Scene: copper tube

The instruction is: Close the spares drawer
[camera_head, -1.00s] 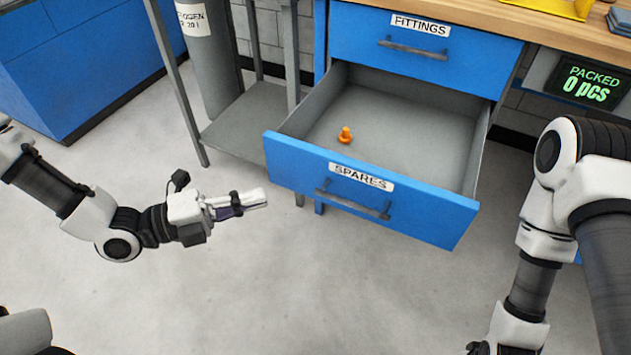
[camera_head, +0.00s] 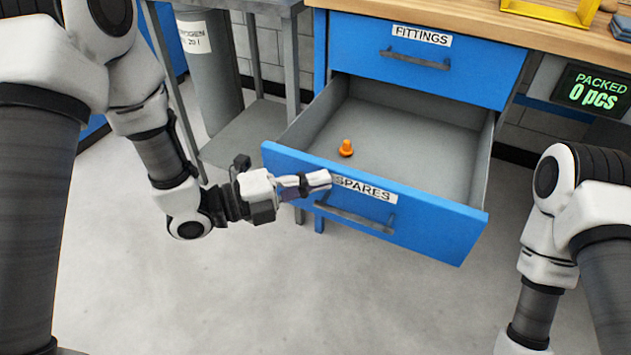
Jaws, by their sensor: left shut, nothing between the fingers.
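The spares drawer (camera_head: 436,229) has a blue front with a white SPARES label and a dark bar handle (camera_head: 354,218). It is pulled well out, and its grey inside shows. A small orange part (camera_head: 346,148) sits upright on its floor toward the left. My left gripper (camera_head: 322,180) is shut and empty. Its fingertips overlap the left part of the drawer front, beside the label and above the handle; I cannot tell if they touch it. My right arm (camera_head: 545,260) comes down at the right, with its gripper out of the picture.
The closed FITTINGS drawer (camera_head: 480,78) is above, under the wooden worktop (camera_head: 450,20). A grey stand (camera_head: 240,140) with a gas cylinder (camera_head: 208,70) is at the left. A PACKED display (camera_head: 597,90) reads 0 pcs. The floor in front is clear.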

